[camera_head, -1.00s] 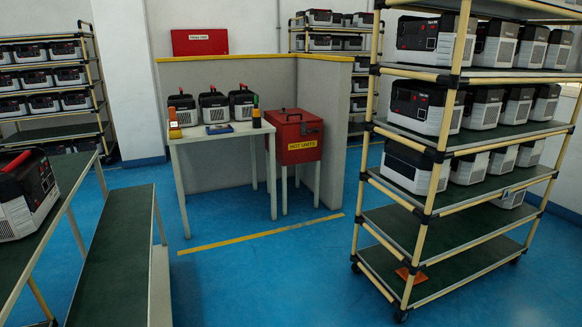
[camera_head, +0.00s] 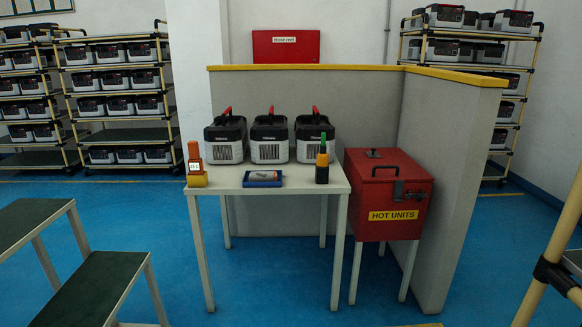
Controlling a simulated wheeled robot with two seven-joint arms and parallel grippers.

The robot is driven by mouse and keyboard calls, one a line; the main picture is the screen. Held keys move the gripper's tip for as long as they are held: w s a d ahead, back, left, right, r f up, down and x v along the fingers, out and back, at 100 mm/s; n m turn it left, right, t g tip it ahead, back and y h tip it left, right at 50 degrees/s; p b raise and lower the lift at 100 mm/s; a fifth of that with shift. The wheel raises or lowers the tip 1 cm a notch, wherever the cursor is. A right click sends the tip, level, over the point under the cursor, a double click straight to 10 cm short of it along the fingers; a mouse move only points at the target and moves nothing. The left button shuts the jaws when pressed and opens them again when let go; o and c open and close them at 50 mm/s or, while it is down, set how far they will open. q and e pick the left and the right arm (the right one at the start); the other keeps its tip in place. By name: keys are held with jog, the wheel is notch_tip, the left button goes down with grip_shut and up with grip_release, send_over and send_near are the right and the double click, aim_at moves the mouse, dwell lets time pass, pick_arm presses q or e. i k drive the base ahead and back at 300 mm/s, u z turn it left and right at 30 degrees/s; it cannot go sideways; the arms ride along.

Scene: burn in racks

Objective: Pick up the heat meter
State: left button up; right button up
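A white table (camera_head: 270,185) stands ahead, and no item on it is clearly marked as the heat meter. At its left front is an upright orange and yellow handheld device (camera_head: 195,163) with a small white panel. Neither of my grippers shows in the head view.
Three white and black units (camera_head: 269,139) with red handles stand at the table's back. A red HOT UNITS box (camera_head: 388,195) is right of it, before a grey partition (camera_head: 340,105). Green-topped benches (camera_head: 88,290) are at left, a rack post (camera_head: 555,245) at right. Blue floor lies between.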

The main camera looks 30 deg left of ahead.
aim_at(195, 164)
jog(key=u, duration=0.55)
jog(key=i, duration=2.7)
jog(key=u, duration=2.2)
